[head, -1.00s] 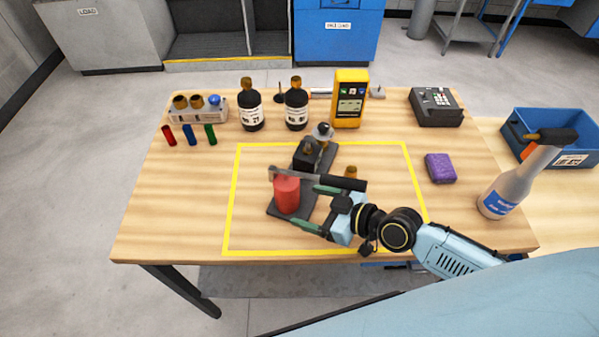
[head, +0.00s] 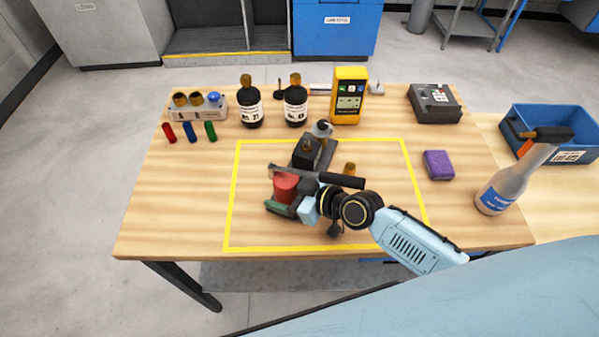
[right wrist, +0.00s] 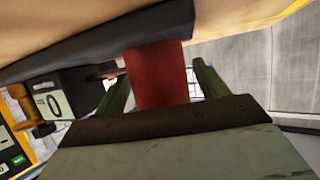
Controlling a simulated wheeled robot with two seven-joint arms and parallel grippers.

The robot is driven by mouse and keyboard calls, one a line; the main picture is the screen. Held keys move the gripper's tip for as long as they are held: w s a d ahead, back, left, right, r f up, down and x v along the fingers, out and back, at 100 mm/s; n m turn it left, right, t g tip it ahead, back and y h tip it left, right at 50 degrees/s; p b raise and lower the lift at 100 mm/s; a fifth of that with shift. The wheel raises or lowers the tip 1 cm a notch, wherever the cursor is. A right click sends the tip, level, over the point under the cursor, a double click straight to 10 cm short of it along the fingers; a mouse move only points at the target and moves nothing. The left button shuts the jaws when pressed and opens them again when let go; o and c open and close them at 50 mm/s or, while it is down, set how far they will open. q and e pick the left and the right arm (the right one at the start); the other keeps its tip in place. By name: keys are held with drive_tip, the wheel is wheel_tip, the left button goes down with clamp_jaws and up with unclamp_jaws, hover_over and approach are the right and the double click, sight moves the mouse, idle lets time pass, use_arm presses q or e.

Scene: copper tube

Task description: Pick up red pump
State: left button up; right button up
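The red pump (head: 286,187) is a short red cylinder on a dark base inside the yellow outline on the table. A bar with a long black handle (head: 335,180) lies across its top. My right gripper (head: 281,196) reaches in from the right, low down, with a green finger on the near side of the pump. In the right wrist view the red cylinder (right wrist: 158,75) stands between the two spread green fingers, with a narrow gap visible at the sides. The far finger is hidden in the head view. My left gripper is not in view.
Behind the pump stand a dark block (head: 308,152), two dark bottles (head: 250,108) and a yellow meter (head: 348,97). A purple sponge (head: 439,165), a spray bottle (head: 500,190) and a blue bin (head: 555,133) are at right.

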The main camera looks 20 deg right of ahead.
clamp_jaws()
drive_tip(key=shift+w+r, duration=0.2)
drive_tip(key=shift+r, duration=0.15)
